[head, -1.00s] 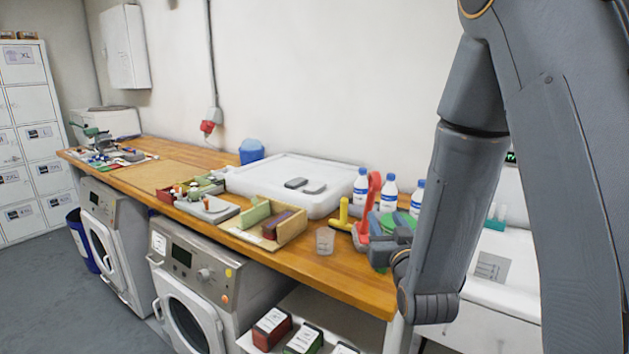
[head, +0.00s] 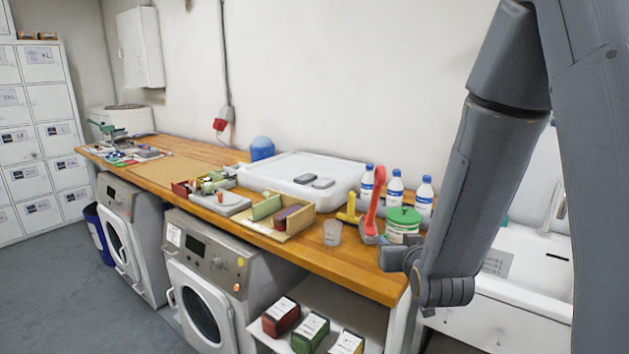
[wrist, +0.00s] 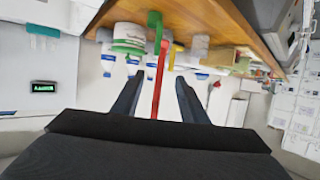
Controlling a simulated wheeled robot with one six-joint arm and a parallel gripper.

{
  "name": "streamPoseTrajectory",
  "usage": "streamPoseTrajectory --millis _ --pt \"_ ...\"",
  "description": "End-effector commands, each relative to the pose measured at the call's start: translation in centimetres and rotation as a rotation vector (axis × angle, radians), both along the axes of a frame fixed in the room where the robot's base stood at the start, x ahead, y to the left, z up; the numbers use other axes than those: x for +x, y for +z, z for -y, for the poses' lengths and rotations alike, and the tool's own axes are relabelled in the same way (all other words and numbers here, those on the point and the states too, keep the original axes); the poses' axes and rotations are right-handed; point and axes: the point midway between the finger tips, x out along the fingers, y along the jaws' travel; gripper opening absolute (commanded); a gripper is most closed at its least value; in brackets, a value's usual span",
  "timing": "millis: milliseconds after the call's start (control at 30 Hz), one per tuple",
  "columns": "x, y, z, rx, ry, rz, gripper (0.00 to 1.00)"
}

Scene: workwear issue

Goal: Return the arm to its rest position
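My arm (head: 478,185) hangs folded on the right of the head view, its lower end near the front right corner of the wooden counter (head: 345,275). In the wrist view, the two dark fingers of my gripper (wrist: 158,84) stand apart with a clear gap. The red-handled tool (wrist: 160,75) shows between them but lies beyond, back on the counter. Nothing is held.
Near the arm stand a green-lidded tub (head: 403,222), white bottles (head: 395,189), the red-handled tool (head: 372,212) and a clear cup (head: 333,232). A white sink (head: 525,270) is behind the arm. Open floor (head: 75,290) lies at the left.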

Motion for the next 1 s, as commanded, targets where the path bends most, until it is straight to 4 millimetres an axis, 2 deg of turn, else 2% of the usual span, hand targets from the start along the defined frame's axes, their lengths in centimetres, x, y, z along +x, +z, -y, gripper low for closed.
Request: streamPoseTrajectory --millis 133,267,500,700,800,1000 --pt "-1.7 -2.1 0.0 0.0 0.001 -0.166 0.4" --pt "-4.6 -4.4 0.0 0.0 0.001 -0.364 0.4" --pt "-12.3 -7.0 0.1 0.0 -0.001 -0.734 0.4" --pt "-18.8 -7.3 0.1 0.002 0.001 -0.985 0.4" --pt "-20.8 -7.1 0.1 0.001 0.0 -1.062 0.4" --pt "-22.3 -6.9 0.0 0.001 0.0 -1.114 0.4"
